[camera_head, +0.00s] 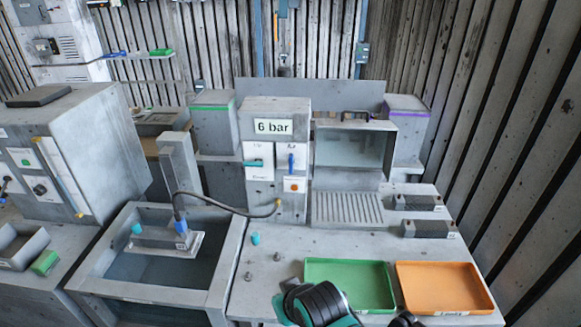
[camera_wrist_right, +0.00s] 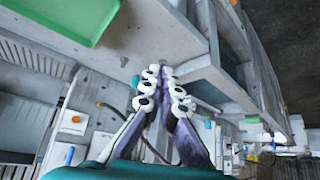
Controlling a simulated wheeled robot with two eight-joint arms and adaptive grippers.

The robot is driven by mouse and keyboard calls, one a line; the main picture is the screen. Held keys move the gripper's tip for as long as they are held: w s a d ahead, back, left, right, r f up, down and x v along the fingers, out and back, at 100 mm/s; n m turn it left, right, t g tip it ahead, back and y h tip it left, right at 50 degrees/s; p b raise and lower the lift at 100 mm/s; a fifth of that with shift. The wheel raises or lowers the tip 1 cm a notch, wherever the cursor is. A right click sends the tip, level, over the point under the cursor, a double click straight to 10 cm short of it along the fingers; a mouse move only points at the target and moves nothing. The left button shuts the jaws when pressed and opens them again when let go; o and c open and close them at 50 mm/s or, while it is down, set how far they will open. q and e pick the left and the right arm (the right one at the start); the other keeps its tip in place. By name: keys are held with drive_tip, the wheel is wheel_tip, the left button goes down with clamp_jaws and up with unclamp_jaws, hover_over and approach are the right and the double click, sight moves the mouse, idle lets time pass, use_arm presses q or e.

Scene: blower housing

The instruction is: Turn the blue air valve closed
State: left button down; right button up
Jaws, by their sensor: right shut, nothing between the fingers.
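The blue air valve (camera_head: 291,162) is a small blue handle on a white panel of the grey cabinet, under the "6 bar" sign. Its handle stands upright in the head view. It also shows, partly cut by the shading and angle, at the lower left of the right wrist view (camera_wrist_right: 70,155). My right gripper (camera_wrist_right: 165,78) is shut and empty, its fingertips together over the worktop and well apart from the valve. In the head view my right arm shows at the bottom edge, and its fingertips cannot be made out. My left gripper is in neither view.
A teal-green handle (camera_head: 253,163) sits left of the valve, and an orange button (camera_head: 295,184) below it. A black hose (camera_head: 230,208) runs from the cabinet to the basin (camera_head: 103,278). Green (camera_head: 350,268) and orange (camera_head: 445,270) trays lie on the front worktop.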

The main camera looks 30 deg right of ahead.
drive_tip(key=o, duration=0.5)
drive_tip(key=shift+w+d+r, duration=0.1)
drive_tip(key=shift+w+d, duration=0.05)
drive_tip(key=shift+d, duration=0.05)
drive_tip(key=shift+o, duration=0.3)
drive_tip(key=w+d+r+n+t+h+p, duration=0.1)
drive_tip(key=w+d+r+n+h+p, duration=0.1)
drive_tip(key=w+d+r+n+h, duration=0.2)
drive_tip(key=w+d+n, duration=0.2)
drive_tip(key=d, duration=0.1)
drive_tip(key=shift+w+d+n, duration=0.15)
drive_tip(key=shift+w+n, duration=0.15)
drive_tip(key=shift+w, duration=0.1)
drive_tip(key=n+t+h+p, duration=0.4)
drive_tip(key=n+t+h, duration=0.25)
drive_tip(key=n, duration=1.65)
approach(291, 161)
drive_tip(key=x, duration=0.3)
drive_tip(key=shift+t+y, duration=0.25)
drive_tip(key=shift+y, duration=0.2)
drive_tip(key=b+x, duration=0.1)
drive_tip(key=x, duration=0.5)
drive_tip(key=shift+w+d+r, duration=0.1)
drive_tip(key=shift+d, duration=0.2)
clamp_jaws()
